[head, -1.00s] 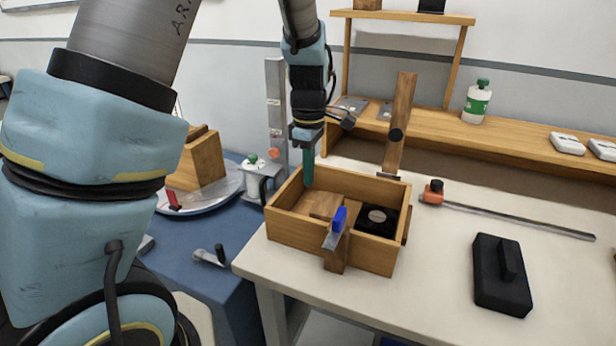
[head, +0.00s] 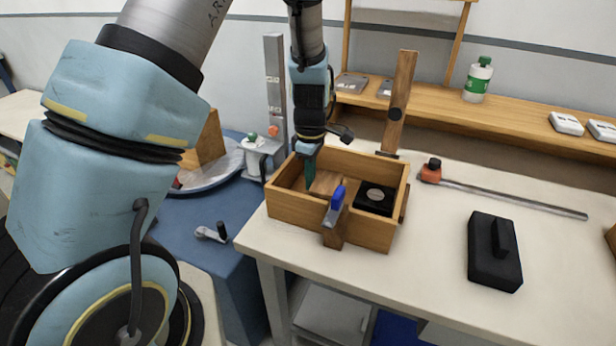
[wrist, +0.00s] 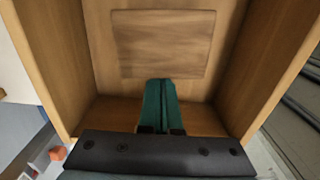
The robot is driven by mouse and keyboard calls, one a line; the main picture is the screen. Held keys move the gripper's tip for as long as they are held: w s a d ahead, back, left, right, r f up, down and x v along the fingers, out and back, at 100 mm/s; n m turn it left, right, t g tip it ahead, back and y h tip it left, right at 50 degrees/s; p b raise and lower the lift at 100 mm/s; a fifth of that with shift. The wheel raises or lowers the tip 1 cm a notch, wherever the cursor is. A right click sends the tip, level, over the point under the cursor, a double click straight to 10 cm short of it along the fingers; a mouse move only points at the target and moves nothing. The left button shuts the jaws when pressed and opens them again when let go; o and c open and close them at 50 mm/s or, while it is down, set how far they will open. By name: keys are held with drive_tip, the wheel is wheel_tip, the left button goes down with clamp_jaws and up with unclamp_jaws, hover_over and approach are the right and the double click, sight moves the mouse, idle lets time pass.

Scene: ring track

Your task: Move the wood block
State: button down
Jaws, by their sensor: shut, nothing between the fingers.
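A flat rectangular wood block (wrist: 163,43) lies inside the open wooden box (wrist: 240,68) in the wrist view. In the head view the block (head: 325,183) is partly visible in the left part of the box (head: 300,229). My gripper (head: 309,182) reaches down into the box near its left back corner, with its teal fingers pressed together and empty. In the wrist view the fingertips (wrist: 160,84) appear at the block's near edge; I cannot tell whether they touch it.
A black square piece (head: 375,198) sits in the box's right part. A blue-handled clamp (head: 336,205) is at the front wall. An upright wooden post (head: 400,95) stands behind. A bar clamp (head: 500,196) and a black block (head: 494,253) lie to the right, with bare tabletop between.

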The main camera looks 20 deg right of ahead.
sight(326, 182)
drive_tip(key=shift+s+d+r+p, duration=0.15)
drive_tip(key=shift+s+d+p, duration=0.3)
drive_tip(key=shift+s+d, duration=0.9)
drive_tip(key=shift+d, duration=0.1)
